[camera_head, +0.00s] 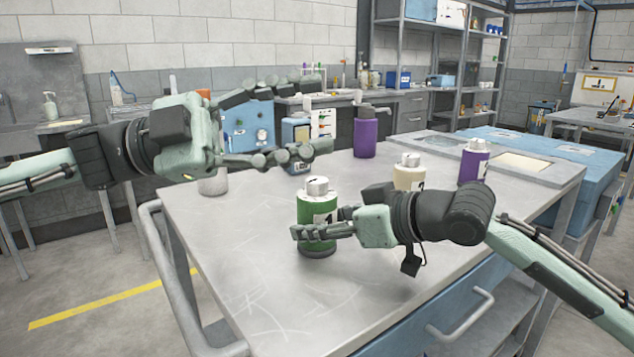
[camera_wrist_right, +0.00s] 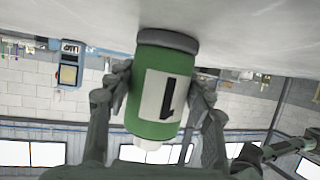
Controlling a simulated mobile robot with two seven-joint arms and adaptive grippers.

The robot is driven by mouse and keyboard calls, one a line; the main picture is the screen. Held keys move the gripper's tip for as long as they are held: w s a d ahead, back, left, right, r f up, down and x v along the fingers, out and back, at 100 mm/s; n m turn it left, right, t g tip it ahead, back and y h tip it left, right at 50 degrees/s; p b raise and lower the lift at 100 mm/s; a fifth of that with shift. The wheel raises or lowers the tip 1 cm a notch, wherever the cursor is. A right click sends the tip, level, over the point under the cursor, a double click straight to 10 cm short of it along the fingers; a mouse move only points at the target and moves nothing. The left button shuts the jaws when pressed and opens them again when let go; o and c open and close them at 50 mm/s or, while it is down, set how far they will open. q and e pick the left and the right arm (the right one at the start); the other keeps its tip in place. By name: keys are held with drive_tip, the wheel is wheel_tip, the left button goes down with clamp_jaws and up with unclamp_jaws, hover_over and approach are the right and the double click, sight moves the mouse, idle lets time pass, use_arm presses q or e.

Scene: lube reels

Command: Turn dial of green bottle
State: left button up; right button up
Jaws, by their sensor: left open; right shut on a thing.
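My right gripper (camera_head: 322,230) is shut on the lower part of the bottle, coming from the right. In the right wrist view the green bottle (camera_wrist_right: 165,72) appears upside down, with a finger of my right gripper (camera_wrist_right: 163,100) on each side of it. My left gripper (camera_head: 295,122) is open and empty, above and to the left of the bottle, with its fingers apart. It does not touch the dial.
A purple bottle (camera_head: 365,137) stands behind, a cream bottle (camera_head: 408,176) behind my right arm, and another purple bottle (camera_head: 474,163) at right. A pale grey container (camera_head: 214,182) is below my left gripper. The front left of the table (camera_head: 250,260) is clear.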

use_arm(q)
drive_tip(key=w+a+f+n+t+y, duration=0.1)
drive_tip(key=w+a+f+n+t, duration=0.35)
drive_tip(key=n+t, duration=0.4)
drive_tip(key=n+t+y, duration=0.1)
drive_tip(key=n+y, duration=0.3)
drive_tip(key=n, duration=0.5)
approach(308, 185)
drive_tip(key=x, duration=1.1)
drive_tip(key=shift+w+d, duration=0.25)
drive_tip(key=shift+d, duration=0.05)
clamp_jaws()
